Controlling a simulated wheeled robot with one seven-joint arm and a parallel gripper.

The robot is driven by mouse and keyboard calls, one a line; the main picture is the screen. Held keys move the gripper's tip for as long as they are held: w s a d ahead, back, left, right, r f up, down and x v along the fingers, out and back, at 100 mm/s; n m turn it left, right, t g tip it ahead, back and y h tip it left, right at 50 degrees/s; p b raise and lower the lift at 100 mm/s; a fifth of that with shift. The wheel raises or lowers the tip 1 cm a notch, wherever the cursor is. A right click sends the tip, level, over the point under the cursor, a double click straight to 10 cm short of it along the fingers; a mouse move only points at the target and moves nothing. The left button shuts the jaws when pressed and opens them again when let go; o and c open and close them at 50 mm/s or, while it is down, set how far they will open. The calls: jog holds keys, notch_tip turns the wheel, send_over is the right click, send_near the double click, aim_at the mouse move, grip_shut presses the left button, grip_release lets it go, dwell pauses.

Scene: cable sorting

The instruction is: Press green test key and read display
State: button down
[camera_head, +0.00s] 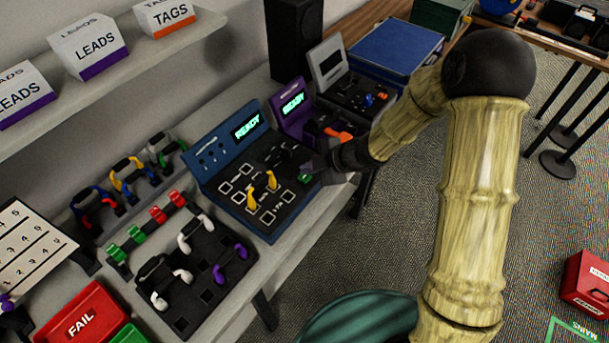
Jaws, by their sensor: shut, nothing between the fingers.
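A blue cable tester (235,196) stands on the bench with its display (249,125) lit and reading "READY". Its black top panel has white-outlined sockets, and a yellow lead (262,187) stands in it. The green test key (304,178) is at the right side of the panel. My gripper (312,169) is shut and empty, right by the green key. I cannot tell whether it touches the key. My gripper and wrist hide part of the panel's right edge.
A purple tester (287,117), also reading "READY", stands just behind. A black tray (205,297) with white and purple leads, a rack of coloured leads (128,180) and a red FAIL bin (82,318) are to the left. A shelf with boxes (88,46) hangs above.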

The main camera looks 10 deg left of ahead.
aim_at(309, 177)
dwell(0.6)
jog(key=shift+f+b, duration=0.3)
jog(key=shift+f, duration=0.15)
jog(key=shift+f, duration=0.35)
dwell(0.6)
jog(key=shift+r, duration=0.15)
jog(key=shift+r+p, duration=0.6)
jog(key=shift+r, duration=0.1)
notch_tip(309, 177, up, 5)
jog(key=p, duration=0.5)
dwell(0.9)
